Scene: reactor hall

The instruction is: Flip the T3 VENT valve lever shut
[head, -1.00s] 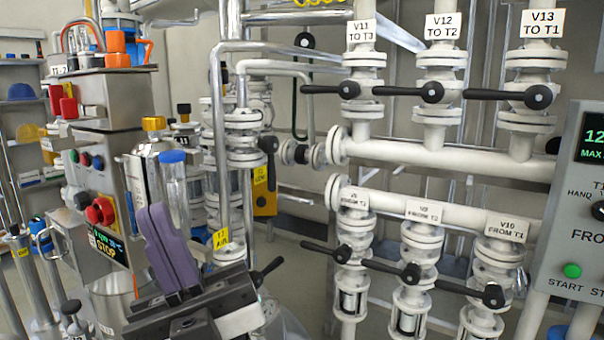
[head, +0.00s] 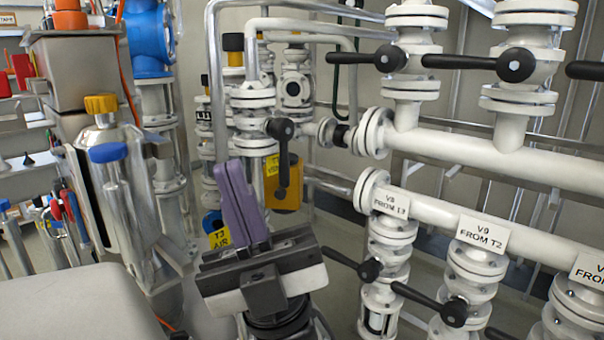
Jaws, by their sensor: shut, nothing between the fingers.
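The T3 VENT valve lever (head: 282,158) is a black handle hanging straight down from a round hub, on a white flanged pipe stack in the middle of the head view. A yellow tag (head: 271,166), its small print apparently reading T3 VENT, sits just left of the lever. My gripper (head: 236,166) has purple fingers pressed together and pointing up, with nothing between them. In the picture it is left of the lever and slightly lower, apart from it. The depth gap between them is hard to tell. The fingers hide part of the pipework behind.
A yellow box (head: 290,190) is behind the lever's lower end. A yellow T3 AIR tag (head: 219,237) is left of my gripper. White pipes with black-handled valves (head: 373,270) fill the right side.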

